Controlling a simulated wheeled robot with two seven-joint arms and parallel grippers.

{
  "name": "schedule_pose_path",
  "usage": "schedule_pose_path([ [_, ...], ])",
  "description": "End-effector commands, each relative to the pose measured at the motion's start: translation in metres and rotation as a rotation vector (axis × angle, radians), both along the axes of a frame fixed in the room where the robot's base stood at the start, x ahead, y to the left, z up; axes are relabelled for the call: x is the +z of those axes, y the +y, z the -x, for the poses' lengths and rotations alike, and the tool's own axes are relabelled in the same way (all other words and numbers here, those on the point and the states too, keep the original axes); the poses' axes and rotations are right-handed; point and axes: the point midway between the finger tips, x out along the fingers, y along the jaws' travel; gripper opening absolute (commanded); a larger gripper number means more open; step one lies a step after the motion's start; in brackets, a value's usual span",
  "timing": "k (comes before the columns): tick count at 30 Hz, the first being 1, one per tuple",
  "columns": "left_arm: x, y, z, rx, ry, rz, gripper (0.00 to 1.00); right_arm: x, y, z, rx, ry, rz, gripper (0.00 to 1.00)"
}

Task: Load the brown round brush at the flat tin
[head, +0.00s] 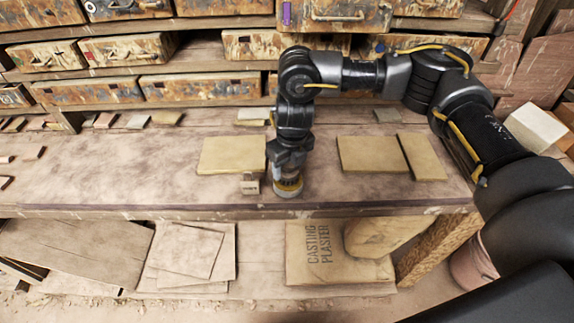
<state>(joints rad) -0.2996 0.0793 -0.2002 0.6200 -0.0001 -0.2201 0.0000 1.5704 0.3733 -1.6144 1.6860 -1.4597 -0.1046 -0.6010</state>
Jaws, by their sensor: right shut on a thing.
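My right gripper (287,168) points straight down at the bench's front part, near the middle of the view. It is shut on a small brownish thing that fits the brown round brush, but the fingers hide most of it. Directly below is a low round tin (288,193) with a yellowish band and a pale grey lower edge, close to the bench's front edge. I cannot tell whether the brush touches the tin. My left gripper is not in view.
A small tan block (250,186) stands just left of the tin. Tan boards lie behind it (231,155) and to the right (373,154). Paint-stained drawers (205,88) line the back. The bench's left part (110,170) is mostly clear.

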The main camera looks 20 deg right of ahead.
Motion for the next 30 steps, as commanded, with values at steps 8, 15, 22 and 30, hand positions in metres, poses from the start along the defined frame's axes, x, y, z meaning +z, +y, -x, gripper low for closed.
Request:
schedule_pose_path([
  [8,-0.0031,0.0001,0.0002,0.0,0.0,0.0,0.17,-0.0039,0.0001,0.0,0.0,0.0,0.0,0.33],
  [15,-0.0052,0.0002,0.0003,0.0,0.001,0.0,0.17,-0.0067,0.0001,-0.0001,0.0,0.0,0.0,0.33],
  [22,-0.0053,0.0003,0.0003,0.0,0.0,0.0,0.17,-0.0071,0.0001,-0.0001,0.0,0.0,0.0,0.33],
  [30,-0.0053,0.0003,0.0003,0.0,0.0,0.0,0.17,-0.0078,0.0002,0.0,0.0,0.0,0.0,0.33],
])
